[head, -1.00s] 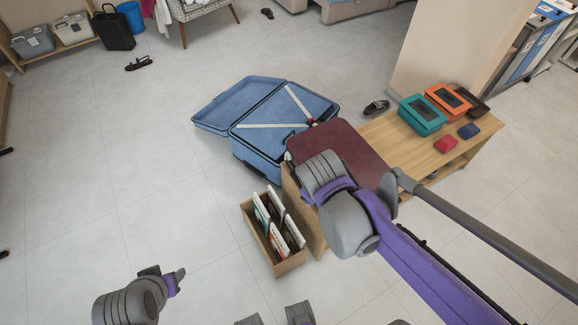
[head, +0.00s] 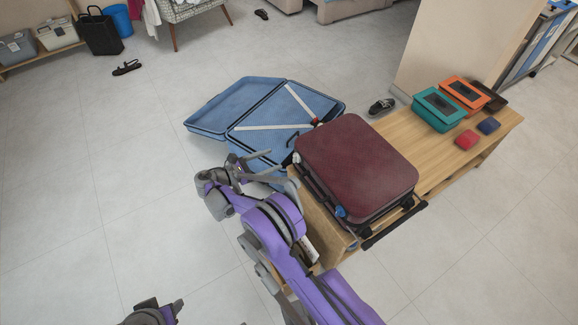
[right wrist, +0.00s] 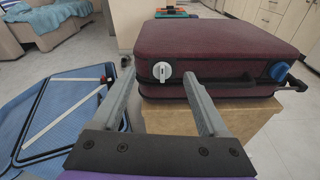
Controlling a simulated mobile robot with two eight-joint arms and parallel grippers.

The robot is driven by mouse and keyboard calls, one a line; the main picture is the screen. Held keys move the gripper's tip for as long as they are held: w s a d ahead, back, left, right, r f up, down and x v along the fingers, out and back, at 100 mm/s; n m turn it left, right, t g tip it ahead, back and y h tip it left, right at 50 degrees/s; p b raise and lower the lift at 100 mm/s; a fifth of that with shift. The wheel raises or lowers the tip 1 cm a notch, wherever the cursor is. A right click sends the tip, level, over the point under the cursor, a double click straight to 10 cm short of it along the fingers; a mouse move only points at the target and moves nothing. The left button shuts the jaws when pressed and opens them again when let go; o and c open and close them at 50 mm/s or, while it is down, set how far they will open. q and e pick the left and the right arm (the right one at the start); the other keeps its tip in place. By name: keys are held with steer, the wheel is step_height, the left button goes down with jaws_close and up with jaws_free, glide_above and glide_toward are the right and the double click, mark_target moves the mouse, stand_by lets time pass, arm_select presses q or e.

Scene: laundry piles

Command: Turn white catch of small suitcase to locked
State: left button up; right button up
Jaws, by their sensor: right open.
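The small suitcase (head: 357,168) is maroon, closed, and lies flat on a wooden bench. In the right wrist view the suitcase (right wrist: 215,40) shows its side with a dark handle, a round white catch (right wrist: 162,72) on the left and a round blue catch (right wrist: 280,71) on the right. The white catch has a dark, roughly upright mark. My right gripper (head: 270,166) is open and empty beside the suitcase's left end. In the right wrist view its fingers (right wrist: 158,77) spread either side of the white catch, apart from it. My left gripper (head: 160,308) is partly cut off at the bottom edge.
A large open blue suitcase (head: 212,116) lies on the floor behind my right gripper. The bench (head: 400,129) also bears a teal box (head: 438,110), an orange box (head: 464,93) and small red and blue cases.

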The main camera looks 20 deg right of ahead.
steer(key=n+h+b, duration=0.1)
steer(key=h, duration=0.1)
glide_toward(296, 158)
steer(key=a, duration=0.3)
steer(key=f, duration=0.1)
arm_select(q)
step_height(296, 158, down, 2)
steer(key=shift+f, duration=0.2)
arm_select(e)
steer(key=w+d, duration=0.1)
steer(key=d, duration=0.9)
steer(key=shift+w+d, duration=0.3)
steer(key=shift+d, duration=0.05)
arm_select(q)
steer(key=shift+w, duration=0.1)
arm_select(e)
jaws_close()
